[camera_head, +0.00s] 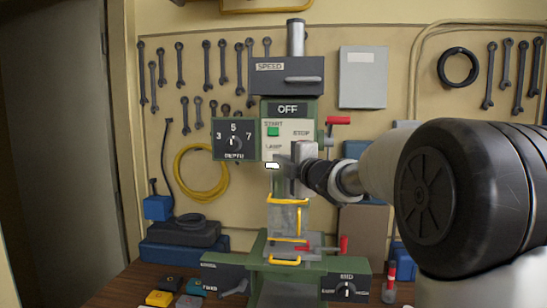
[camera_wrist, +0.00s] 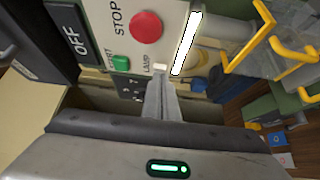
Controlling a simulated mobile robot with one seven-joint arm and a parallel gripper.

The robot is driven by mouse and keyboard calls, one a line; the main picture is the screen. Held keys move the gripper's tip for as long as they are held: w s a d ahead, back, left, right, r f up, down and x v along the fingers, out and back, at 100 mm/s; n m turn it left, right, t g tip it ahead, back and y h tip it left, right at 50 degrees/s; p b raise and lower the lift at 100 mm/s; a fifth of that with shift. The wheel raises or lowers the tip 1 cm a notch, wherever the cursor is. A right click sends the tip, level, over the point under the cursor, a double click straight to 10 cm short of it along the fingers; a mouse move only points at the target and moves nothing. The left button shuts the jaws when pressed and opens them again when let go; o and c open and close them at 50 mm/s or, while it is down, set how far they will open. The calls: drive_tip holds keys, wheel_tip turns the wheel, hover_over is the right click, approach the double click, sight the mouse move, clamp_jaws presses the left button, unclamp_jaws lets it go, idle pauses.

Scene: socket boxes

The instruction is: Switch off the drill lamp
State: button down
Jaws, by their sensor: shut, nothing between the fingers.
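The green drill press (camera_head: 291,107) stands at the back of the bench, with a display reading OFF (camera_wrist: 75,42), a green START button (camera_wrist: 120,62) and a red STOP button (camera_wrist: 146,26). A small pale switch (camera_wrist: 160,67) sits beside the LAMP label. The lamp, a white strip (camera_wrist: 186,43), glows brightly; it also shows in the head view (camera_head: 272,165). My gripper (camera_wrist: 161,80) is shut and empty, its tips right at the LAMP switch. I cannot tell whether they touch it. In the head view my gripper (camera_head: 282,160) covers the switch.
A depth dial (camera_head: 235,140) sticks out left of the panel. Yellow guard bars (camera_head: 288,200) and a red-handled clamp (camera_head: 325,246) lie below my gripper. Wrenches and a yellow hose (camera_head: 183,176) hang on the wall. Blue boxes stand at the left.

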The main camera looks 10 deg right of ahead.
drive_tip(key=shift+w+d, duration=0.1)
drive_tip(key=shift+w, duration=0.15)
drive_tip(key=shift+w+d, duration=0.5)
drive_tip(key=shift+d, duration=0.1)
drive_tip(key=shift+a, duration=0.1)
